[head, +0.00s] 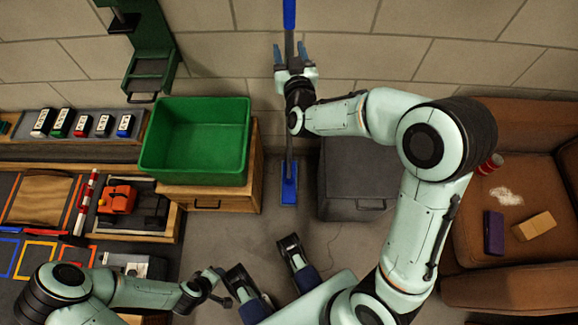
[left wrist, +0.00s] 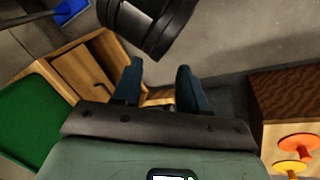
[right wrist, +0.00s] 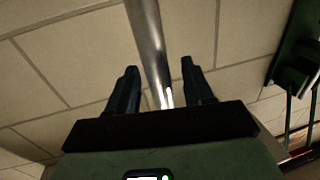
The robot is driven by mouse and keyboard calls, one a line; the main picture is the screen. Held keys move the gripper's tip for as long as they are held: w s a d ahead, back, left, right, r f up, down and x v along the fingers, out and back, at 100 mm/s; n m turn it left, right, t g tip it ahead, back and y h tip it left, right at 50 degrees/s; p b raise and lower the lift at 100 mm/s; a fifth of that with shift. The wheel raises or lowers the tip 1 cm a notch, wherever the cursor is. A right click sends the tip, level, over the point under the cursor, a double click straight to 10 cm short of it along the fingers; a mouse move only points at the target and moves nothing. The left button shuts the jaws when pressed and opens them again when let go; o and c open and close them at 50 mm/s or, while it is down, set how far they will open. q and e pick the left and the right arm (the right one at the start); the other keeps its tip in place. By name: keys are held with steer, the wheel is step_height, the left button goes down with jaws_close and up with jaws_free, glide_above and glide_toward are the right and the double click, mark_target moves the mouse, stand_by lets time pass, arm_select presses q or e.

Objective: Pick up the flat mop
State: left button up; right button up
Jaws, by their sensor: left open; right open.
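The flat mop (head: 289,168) stands upright against the brick wall, with a blue handle top (head: 289,14), a grey metal pole and a blue head on the floor. My right gripper (head: 291,50) is open at the upper pole, one finger on each side. In the right wrist view the metal pole (right wrist: 150,45) runs between the two open fingers (right wrist: 160,85); I cannot tell whether they touch it. My left gripper (left wrist: 157,85) is open and empty, low and far from the mop. The blue mop head (left wrist: 70,10) shows at the top left of the left wrist view.
A green bin (head: 196,140) sits on a wooden cabinet (head: 210,198) left of the mop. A dark grey cabinet (head: 352,180) stands to the right. A brown sofa (head: 510,240) holds a can, a box and a block. Work surfaces with tools fill the left.

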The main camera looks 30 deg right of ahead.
jaws_close()
steer(key=shift+r, duration=0.1)
